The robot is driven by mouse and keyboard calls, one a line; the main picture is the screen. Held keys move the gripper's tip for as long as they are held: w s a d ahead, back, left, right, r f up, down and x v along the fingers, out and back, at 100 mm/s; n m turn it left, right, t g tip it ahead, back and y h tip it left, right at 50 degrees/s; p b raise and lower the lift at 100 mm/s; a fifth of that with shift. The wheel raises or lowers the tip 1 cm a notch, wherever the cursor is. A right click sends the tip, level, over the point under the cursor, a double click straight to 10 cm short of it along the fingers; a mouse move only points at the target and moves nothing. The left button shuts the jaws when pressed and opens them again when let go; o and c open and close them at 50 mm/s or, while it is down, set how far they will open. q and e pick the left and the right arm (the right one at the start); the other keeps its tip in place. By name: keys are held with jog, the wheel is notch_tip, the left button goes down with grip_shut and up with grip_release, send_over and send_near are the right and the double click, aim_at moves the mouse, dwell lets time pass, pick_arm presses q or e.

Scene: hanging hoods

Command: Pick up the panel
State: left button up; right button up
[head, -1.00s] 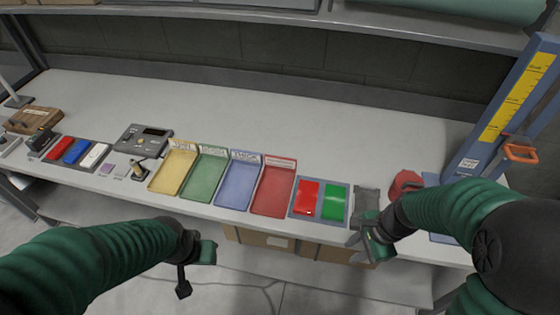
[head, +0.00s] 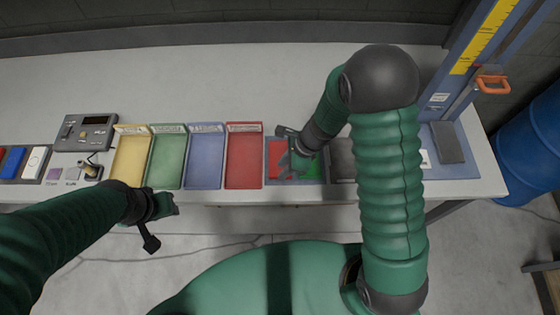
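I cannot tell for certain which piece is the panel. A flat dark grey piece (head: 342,158) lies right of the red-and-green pad, partly hidden by my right arm. Another flat dark grey piece (head: 447,142) lies on the blue base of the upright gauge. My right gripper (head: 288,158) is over the pad, covering part of its red square (head: 275,147) and green square (head: 313,167). Whether its fingers are open is unclear. My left gripper (head: 166,207) hangs in front of the table edge, below the yellow and green trays, away from both grey pieces.
Yellow (head: 131,157), green (head: 167,160), blue (head: 206,160) and red (head: 244,160) trays stand in a row. A control box (head: 85,132) is left of them. The blue gauge post (head: 462,85) with an orange handle (head: 492,85) stands right. The table's back is clear.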

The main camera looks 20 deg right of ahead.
aim_at(275, 178)
jog(key=x, duration=0.5)
jog(key=shift+s+d, duration=0.1)
jog(key=shift+s, duration=0.15)
jog(key=shift+w+f, duration=0.1)
jog(key=shift+f, duration=0.1)
jog(key=shift+w+f, duration=0.1)
jog(key=shift+w, duration=0.05)
jog(key=shift+d, duration=0.1)
grip_shut()
dwell(0.9)
